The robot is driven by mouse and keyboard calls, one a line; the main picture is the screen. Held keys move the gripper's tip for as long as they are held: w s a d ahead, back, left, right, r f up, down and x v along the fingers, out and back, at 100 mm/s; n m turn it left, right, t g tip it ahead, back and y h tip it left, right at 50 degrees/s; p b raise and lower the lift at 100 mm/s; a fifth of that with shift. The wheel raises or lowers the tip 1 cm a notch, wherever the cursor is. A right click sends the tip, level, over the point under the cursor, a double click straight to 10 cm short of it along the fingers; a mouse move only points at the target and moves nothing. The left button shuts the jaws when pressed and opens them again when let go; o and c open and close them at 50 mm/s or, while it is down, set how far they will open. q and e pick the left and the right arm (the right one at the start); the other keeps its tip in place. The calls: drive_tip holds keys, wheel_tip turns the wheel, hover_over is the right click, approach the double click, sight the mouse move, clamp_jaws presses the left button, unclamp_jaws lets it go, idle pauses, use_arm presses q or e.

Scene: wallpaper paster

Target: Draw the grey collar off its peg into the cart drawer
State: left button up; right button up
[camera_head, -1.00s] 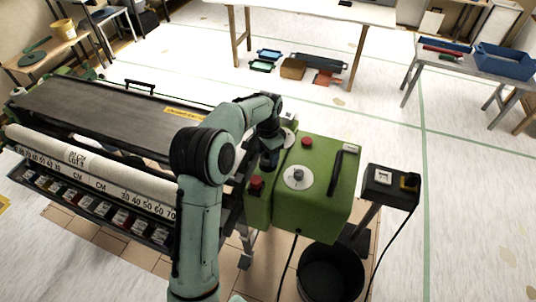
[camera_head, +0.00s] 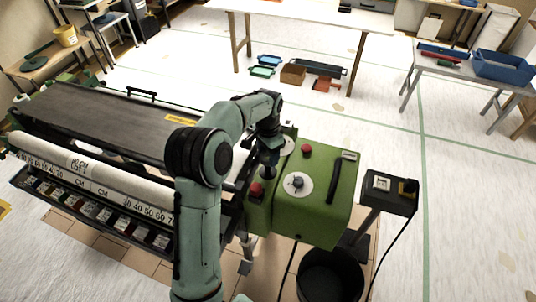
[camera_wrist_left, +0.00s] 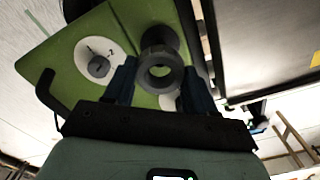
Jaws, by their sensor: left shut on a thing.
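The grey collar (camera_wrist_left: 160,72) is a dark grey ring with a round hole in the left wrist view. My left gripper (camera_wrist_left: 158,80) has its two dark fingers on either side of it and is shut on it. A dark round knob-like part shows just behind the collar, against the green housing; whether the collar still sits on a peg I cannot tell. In the head view my left gripper (camera_head: 268,158) points down beside the green housing, and the collar is too small and dark to make out. I cannot pick out a cart drawer. My right gripper is not in view.
The green housing (camera_head: 318,200) has a white dial and red buttons. The long pasting machine (camera_head: 110,120) lies to its left. A black bucket (camera_head: 330,277) and a switch box on a post (camera_head: 388,190) stand close by. Open floor lies beyond.

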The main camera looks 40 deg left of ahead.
use_arm(q)
drive_tip(key=shift+r, duration=0.35)
drive_tip(key=shift+r, duration=2)
